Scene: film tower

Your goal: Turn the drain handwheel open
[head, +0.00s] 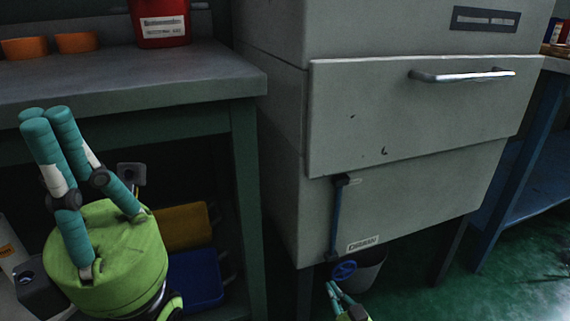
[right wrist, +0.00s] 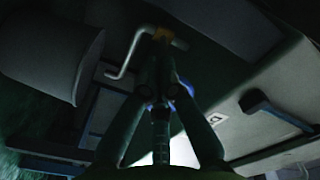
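The drain handwheel (head: 345,270) is small, blue and spoked, low under the grey cabinet front and in front of a grey bucket. In the right wrist view a blue patch of the handwheel (right wrist: 181,90) shows behind my fingers, mostly hidden. My right gripper (head: 332,287) has teal fingers just below the wheel in the head view. In the right wrist view its fingertips (right wrist: 156,65) converge and look shut, with nothing clearly held; contact with the wheel cannot be told. My left gripper (head: 46,114) points up at the left, fingertips together, empty, away from the wheel.
The grey cabinet (head: 400,203) has a blue vertical tube (head: 338,220) above the wheel. The bucket (head: 370,272) stands beneath; a bent pipe (right wrist: 126,57) shows near my right fingertips. A workbench (head: 130,78) stands left, a blue shelf (head: 525,180) right.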

